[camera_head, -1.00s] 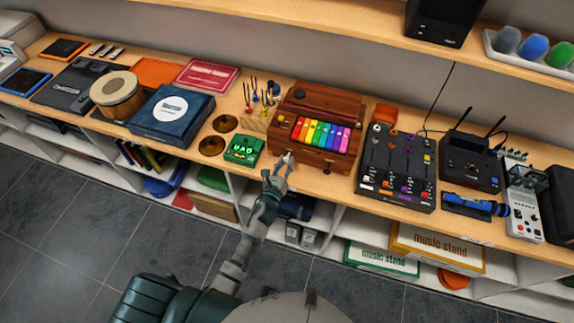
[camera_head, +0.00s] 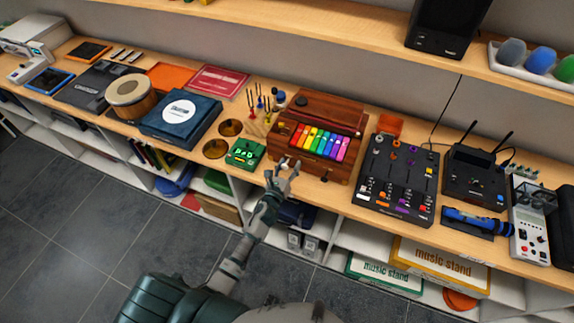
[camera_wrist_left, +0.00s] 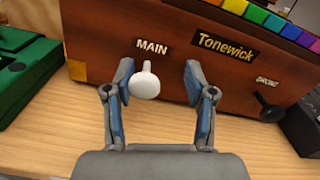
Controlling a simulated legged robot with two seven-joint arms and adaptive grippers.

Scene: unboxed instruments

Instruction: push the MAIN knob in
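The white MAIN knob (camera_wrist_left: 146,84) sticks out from the front of a brown wooden instrument (camera_head: 316,136), under the MAIN label, in the left wrist view. It stands out on a stem. My left gripper (camera_head: 288,167) is in front of the instrument's lower left front. In the left wrist view my left gripper (camera_wrist_left: 158,85) is open, its blue-padded fingers either side of the knob, the left finger much closer to it. I cannot tell whether that finger touches it. My right gripper is not in view.
A black knob (camera_wrist_left: 269,107) sits further right on the same front. A green box (camera_head: 245,153) stands left of the instrument, and a black mixer (camera_head: 397,180) stands to its right. A narrow strip of bare wooden counter lies in front.

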